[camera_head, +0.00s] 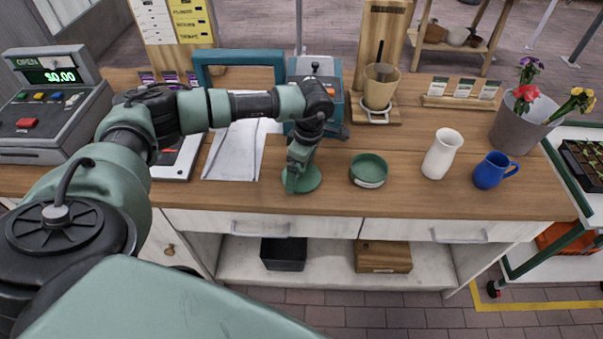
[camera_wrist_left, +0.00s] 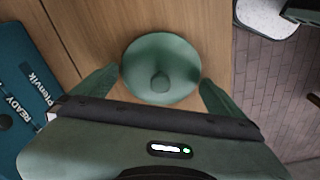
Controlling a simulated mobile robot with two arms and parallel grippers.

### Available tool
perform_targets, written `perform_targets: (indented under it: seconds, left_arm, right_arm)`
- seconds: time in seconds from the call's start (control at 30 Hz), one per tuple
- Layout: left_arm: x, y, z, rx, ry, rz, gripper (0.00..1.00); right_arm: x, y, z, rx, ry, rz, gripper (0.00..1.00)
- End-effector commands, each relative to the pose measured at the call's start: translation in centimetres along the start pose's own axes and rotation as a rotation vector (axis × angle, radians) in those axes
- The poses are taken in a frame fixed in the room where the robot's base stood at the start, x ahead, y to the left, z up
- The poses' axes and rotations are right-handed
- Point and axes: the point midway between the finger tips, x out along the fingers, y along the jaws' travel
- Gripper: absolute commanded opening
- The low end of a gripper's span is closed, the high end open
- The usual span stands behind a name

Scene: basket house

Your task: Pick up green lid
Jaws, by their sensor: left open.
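The green lid (camera_head: 313,179) lies flat on the wooden counter, partly hidden behind my left gripper in the head view. In the left wrist view the lid (camera_wrist_left: 160,62) is a round green disc with a small knob in its middle. My left gripper (camera_head: 291,187) points down over the lid. In the left wrist view its two fingers (camera_wrist_left: 160,88) are apart, one on each side of the lid, with the knob between them. I cannot tell whether the fingers touch the lid. My right gripper is in neither view.
A green bowl (camera_head: 369,170) stands just right of the lid. A white vase (camera_head: 442,154) and a blue mug (camera_head: 491,171) stand further right. A blue card device (camera_head: 318,92) stands behind. Papers (camera_head: 235,152) and a cash register (camera_head: 50,105) lie left. The counter's front edge is close.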

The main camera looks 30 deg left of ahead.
Motion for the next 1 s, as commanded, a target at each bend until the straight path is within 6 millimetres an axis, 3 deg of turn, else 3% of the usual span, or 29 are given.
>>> perform_targets:
  seconds: [0.07,0.1,0.23,0.27,0.67,0.87,1.0]
  left_arm:
    - [0.0,0.0,0.0,0.001,0.0,0.0,1.0]
    - [0.0,0.0,0.0,0.001,0.0,0.0,0.94]
    - [0.0,0.0,0.0,0.001,0.0,0.0,0.58]
    - [0.0,0.0,0.0,0.001,-0.001,0.0,0.54]
    - [-0.9,0.0,0.0,0.001,-0.001,0.001,0.53]
    - [-4.0,0.2,-0.4,0.0,-0.003,0.006,0.53]
    - [-7.8,0.2,-0.9,0.0,-0.003,0.008,0.53]
  right_arm:
    - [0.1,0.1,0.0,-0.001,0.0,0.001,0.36]
    - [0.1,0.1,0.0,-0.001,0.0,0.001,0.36]
    - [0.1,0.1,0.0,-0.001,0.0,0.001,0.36]
    - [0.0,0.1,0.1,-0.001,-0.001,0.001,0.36]
    - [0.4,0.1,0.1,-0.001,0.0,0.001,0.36]
    - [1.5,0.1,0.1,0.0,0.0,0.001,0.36]
    - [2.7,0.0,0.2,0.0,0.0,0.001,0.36]
